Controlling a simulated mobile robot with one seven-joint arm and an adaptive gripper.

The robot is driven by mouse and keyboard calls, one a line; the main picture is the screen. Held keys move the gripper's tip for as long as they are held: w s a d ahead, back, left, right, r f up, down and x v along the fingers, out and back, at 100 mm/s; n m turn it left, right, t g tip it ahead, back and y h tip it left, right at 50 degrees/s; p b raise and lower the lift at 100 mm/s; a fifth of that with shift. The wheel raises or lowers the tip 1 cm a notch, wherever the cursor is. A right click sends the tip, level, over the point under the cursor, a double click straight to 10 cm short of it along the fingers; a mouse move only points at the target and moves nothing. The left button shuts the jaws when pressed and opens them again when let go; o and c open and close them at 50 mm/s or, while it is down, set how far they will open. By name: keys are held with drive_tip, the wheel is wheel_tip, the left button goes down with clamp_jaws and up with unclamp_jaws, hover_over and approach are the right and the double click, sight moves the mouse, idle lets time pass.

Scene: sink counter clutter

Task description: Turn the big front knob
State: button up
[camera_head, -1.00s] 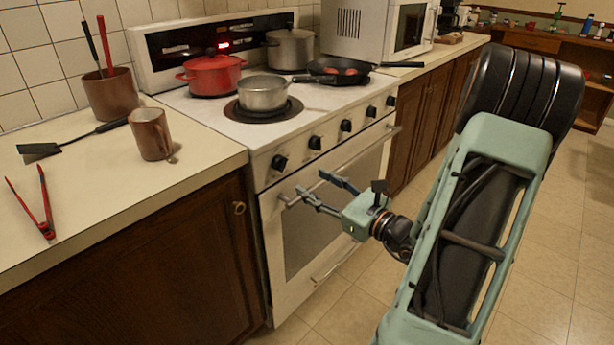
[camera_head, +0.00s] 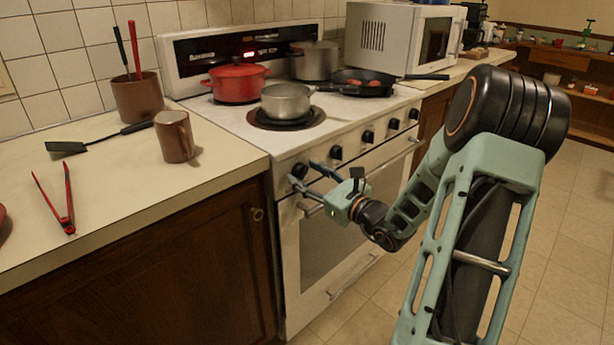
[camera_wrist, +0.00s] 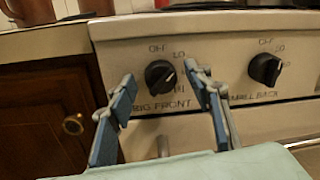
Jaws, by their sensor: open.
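The big front knob (camera_wrist: 160,76) is black and round on the white stove panel, with "BIG FRONT" printed below it in the wrist view. In the head view it is the leftmost knob (camera_head: 299,170), close to my fingertips. My gripper (camera_wrist: 163,100) is open, with its two blue fingers on either side of the knob's lower part in the wrist view. The fingers look short of the panel, but I cannot tell the exact gap. In the head view my gripper (camera_head: 305,175) points at the left end of the knob row.
A second knob (camera_wrist: 265,69), marked "small back", sits right of the right finger. The oven door handle (camera_head: 385,160) runs below the knobs. A small pot (camera_head: 286,101), a red pot (camera_head: 237,84) and a pan (camera_head: 362,84) stand on the stovetop. A mug (camera_head: 174,137) stands on the left counter.

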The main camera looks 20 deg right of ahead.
drive_tip(key=c, duration=1.1)
drive_tip(key=shift+r+m+p, duration=0.1)
drive_tip(key=shift+m+p, duration=0.4)
drive_tip(key=shift+p, duration=0.4)
drive_tip(key=shift+c, duration=0.2)
drive_tip(key=o, duration=1.1)
drive_tip(key=shift+o, duration=0.2)
drive_tip(key=v, duration=1.2)
drive_tip(key=shift+d, duration=0.1)
